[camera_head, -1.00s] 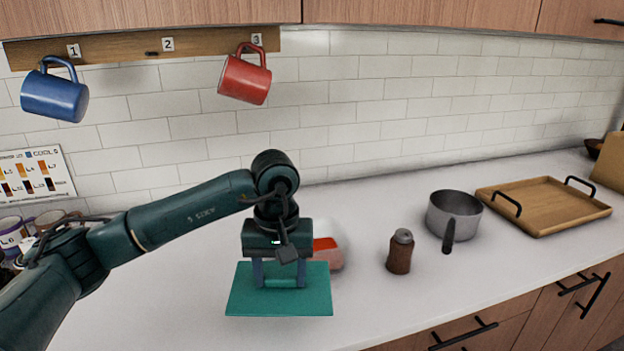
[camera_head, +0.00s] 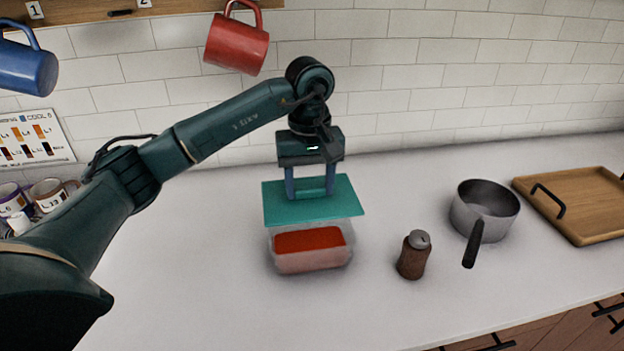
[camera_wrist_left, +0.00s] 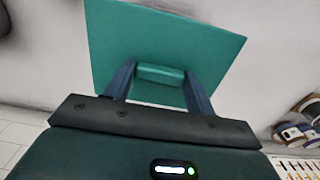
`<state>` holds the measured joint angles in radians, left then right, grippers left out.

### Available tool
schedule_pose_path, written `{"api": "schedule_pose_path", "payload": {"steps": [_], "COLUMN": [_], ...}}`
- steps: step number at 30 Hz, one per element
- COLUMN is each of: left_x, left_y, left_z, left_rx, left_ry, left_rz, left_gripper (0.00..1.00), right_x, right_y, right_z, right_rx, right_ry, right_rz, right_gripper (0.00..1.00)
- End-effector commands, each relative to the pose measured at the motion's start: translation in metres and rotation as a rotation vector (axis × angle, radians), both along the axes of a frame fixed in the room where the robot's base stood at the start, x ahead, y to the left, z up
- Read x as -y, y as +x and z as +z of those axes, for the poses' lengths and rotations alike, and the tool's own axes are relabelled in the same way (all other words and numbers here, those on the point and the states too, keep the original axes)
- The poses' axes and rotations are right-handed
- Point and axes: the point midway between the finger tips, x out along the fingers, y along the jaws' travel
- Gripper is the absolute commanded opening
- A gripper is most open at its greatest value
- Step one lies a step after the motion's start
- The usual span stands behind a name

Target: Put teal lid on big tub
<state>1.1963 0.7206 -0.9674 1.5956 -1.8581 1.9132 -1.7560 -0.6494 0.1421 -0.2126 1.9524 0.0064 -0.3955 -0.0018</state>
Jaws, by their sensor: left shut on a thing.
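The teal lid (camera_head: 283,211) is a flat rectangular plate with a raised handle. My left gripper (camera_head: 311,192) is shut on that handle and holds the lid roughly level. In the left wrist view the lid (camera_wrist_left: 165,38) lies across the fingertips of my left gripper (camera_wrist_left: 159,74). The big tub (camera_head: 312,262) is clear-walled with red contents, standing on the counter. In the head view the lid appears above and behind the tub, overlapping its far rim; whether they touch, I cannot tell. My right gripper is not in view.
A brown shaker (camera_head: 413,256) stands right of the tub, with a metal pot (camera_head: 484,208) and a wooden tray (camera_head: 580,195) beyond. A red mug (camera_head: 237,42) and a blue mug (camera_head: 25,66) hang above. Counter left of the tub is clear.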

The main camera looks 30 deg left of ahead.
Motion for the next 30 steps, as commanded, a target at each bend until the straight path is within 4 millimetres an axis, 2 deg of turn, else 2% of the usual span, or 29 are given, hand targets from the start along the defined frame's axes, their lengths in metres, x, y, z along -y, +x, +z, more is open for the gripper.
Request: {"api": "schedule_pose_path", "payload": {"steps": [7, 30], "left_x": [0.0, 0.0], "left_y": [-0.001, 0.0], "left_z": [-0.007, -0.065], "left_rx": [-0.001, -0.002], "left_ry": [0.0, 0.0], "left_rz": [0.0, -0.001], "left_gripper": [0.33, 0.33], "right_x": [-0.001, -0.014], "right_y": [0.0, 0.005], "right_z": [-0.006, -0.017], "right_rx": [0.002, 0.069], "right_ry": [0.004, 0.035], "right_rz": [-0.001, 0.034], "right_gripper": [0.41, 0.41]}}
